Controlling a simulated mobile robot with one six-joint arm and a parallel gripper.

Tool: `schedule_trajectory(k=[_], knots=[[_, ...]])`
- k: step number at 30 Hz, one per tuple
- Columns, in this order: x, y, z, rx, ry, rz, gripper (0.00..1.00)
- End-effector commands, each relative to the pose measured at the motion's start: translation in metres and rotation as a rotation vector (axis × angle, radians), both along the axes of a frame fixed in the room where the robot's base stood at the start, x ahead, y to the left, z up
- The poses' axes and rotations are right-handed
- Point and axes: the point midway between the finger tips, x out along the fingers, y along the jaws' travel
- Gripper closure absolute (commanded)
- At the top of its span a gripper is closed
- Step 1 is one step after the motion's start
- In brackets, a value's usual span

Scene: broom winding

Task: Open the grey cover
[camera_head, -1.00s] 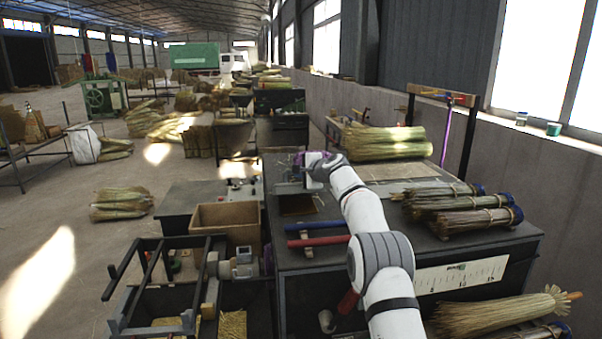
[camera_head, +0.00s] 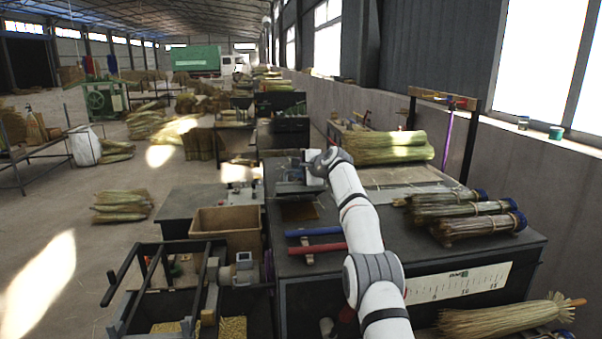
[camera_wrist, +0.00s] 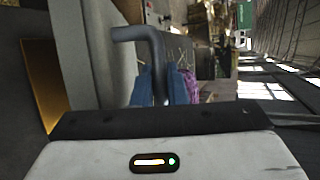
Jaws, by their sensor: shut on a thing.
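The grey cover (camera_wrist: 78,50) shows in the wrist view as a grey panel on the left. In the head view I take it to be the small grey piece (camera_head: 291,187) at the far end of the dark bench. A bent grey bar (camera_wrist: 136,34), like a handle, runs down between the blue fingers of my gripper (camera_wrist: 163,88). My gripper is shut on this bar. In the head view my gripper (camera_head: 304,166) is at the grey piece, small and partly hidden by my wrist. How far the cover stands open I cannot tell.
A blue-handled and a red-handled tool (camera_head: 316,248) lie on the near left of the bench (camera_head: 390,262). Broom bundles (camera_head: 470,225) lie at its right. A brown box (camera_head: 226,218) stands left of the bench. A pale board (camera_head: 400,177) lies right of my arm.

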Motion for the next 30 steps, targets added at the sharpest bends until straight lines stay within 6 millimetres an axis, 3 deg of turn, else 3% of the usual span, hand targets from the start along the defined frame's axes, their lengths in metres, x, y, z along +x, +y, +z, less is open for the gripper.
schedule_trajectory(k=[6, 7, 14, 30], knots=[[0.0, 0.001, 0.0, 0.0, 0.0, 0.001, 1.0], [0.0, 0.001, 0.0, 0.0, 0.0, 0.001, 0.86], [0.0, 0.002, 0.0, 0.0, 0.0, 0.001, 0.67], [-0.01, -0.007, 0.001, 0.0, -0.003, 0.001, 0.66]])
